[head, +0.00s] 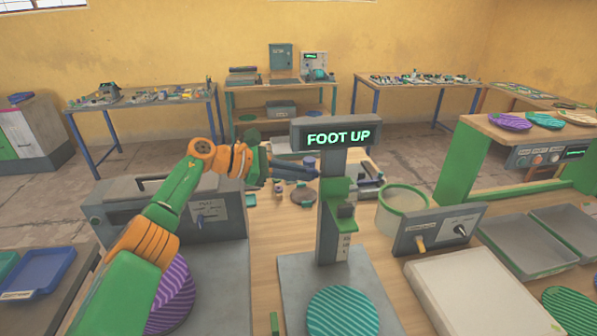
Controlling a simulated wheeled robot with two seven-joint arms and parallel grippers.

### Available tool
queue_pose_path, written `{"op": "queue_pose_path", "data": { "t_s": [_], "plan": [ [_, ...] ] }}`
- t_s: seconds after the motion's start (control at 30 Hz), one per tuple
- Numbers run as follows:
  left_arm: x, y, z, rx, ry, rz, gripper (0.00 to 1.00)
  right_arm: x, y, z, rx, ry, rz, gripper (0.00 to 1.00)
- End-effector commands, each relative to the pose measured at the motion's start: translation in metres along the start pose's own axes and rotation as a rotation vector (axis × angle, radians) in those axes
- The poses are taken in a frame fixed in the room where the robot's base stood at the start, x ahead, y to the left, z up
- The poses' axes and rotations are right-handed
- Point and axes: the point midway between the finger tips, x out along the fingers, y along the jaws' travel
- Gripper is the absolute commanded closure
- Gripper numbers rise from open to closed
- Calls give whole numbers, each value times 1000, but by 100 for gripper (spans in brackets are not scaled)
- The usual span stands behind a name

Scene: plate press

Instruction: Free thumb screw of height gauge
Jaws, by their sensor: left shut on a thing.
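The height gauge is a dark grey column (328,225) with a display (337,136) reading "FOOT UP" and a green slide (337,190) on it. A teal striped plate (343,311) lies on its grey base (295,275). My left gripper (309,172) comes in from the left, its fingertips at the column's left edge, level with the top of the slide. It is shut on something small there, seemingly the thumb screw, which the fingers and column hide. My right gripper is not in view.
A grey press unit (120,215) with a purple striped plate (175,295) stands left, under my left arm. Small parts lie behind the gauge.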

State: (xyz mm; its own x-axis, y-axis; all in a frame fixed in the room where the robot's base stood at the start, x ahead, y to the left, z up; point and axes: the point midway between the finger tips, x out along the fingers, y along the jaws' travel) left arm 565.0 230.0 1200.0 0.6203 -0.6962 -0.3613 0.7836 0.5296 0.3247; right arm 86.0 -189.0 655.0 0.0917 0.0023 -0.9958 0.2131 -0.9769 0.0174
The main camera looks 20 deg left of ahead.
Motion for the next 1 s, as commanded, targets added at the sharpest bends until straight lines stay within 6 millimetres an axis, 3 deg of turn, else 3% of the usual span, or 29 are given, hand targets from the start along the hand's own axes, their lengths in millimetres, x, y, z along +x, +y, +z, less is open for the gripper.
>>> {"op": "queue_pose_path", "data": {
  "t_s": [0.23, 0.27, 0.37, 0.67, 0.9, 1.0],
  "plan": [
    [0, 0, 0, 1, -1, 0, 100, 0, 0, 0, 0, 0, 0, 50],
    [0, 0, 0, 1, -1, 0, 84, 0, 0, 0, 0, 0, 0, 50],
    [0, 0, 0, 1, -1, 1, 57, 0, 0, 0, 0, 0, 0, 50],
    [-1, 0, -1, 2, 0, 1, 56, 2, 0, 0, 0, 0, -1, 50],
    [-46, -1, -6, 4, 0, 4, 56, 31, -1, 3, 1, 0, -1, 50],
    [-62, 0, -3, 2, 0, 4, 56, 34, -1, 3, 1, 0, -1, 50]
  ]
}}
